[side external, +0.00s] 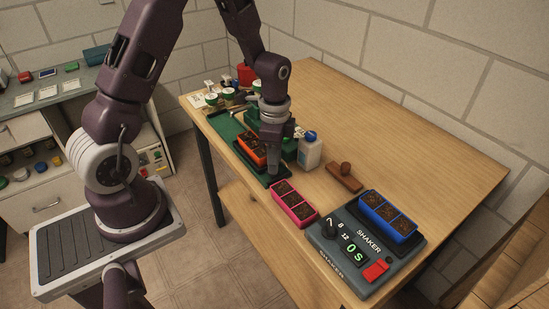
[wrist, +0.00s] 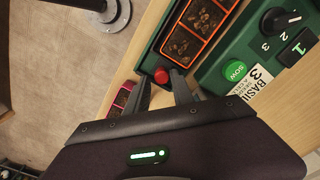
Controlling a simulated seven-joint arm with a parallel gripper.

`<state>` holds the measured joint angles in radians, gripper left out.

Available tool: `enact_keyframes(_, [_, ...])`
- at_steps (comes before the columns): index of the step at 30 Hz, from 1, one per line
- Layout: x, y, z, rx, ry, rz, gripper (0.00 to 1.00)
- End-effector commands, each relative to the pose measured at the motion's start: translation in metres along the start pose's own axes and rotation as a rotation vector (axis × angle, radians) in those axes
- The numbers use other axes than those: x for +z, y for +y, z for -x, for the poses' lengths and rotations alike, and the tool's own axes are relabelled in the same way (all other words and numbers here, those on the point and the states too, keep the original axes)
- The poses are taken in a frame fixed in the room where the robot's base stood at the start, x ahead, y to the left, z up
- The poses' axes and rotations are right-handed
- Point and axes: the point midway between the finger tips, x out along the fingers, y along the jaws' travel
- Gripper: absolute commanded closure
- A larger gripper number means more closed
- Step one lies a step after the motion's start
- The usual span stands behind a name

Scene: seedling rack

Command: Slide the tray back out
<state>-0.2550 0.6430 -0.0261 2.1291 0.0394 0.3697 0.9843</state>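An orange tray (side external: 250,147) with soil-filled cells sits on a dark green slide (side external: 274,182). In the wrist view the orange tray (wrist: 197,32) lies at the top, with a red knob (wrist: 161,75) at the near end of the slide. My gripper (side external: 272,172) points down over this end of the slide. In the wrist view my gripper (wrist: 161,78) has its fingers apart, one on each side of the knob. I cannot tell whether they touch it. The green sowing machine (wrist: 215,75) stands beside the slide, with a SOW button, a dial and a display reading 1.
A pink tray (side external: 293,204) lies on the table in front of the slide. A blue tray (side external: 388,215) sits on the grey shaker (side external: 335,247), whose display reads 0 s. A bottle (side external: 310,153) and a wooden stamp (side external: 344,179) stand to the right. The table's back right is clear.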

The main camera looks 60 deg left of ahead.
Motion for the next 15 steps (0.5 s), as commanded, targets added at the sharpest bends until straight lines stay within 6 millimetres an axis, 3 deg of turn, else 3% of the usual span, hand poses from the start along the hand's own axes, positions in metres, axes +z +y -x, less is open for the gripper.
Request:
enact_keyframes(9, [-0.001, -0.001, 0.058, -0.005, 0.004, -0.001, 0.71])
enact_keyframes(15, [-0.001, 0.000, 0.070, -0.001, 0.001, -0.001, 0.71])
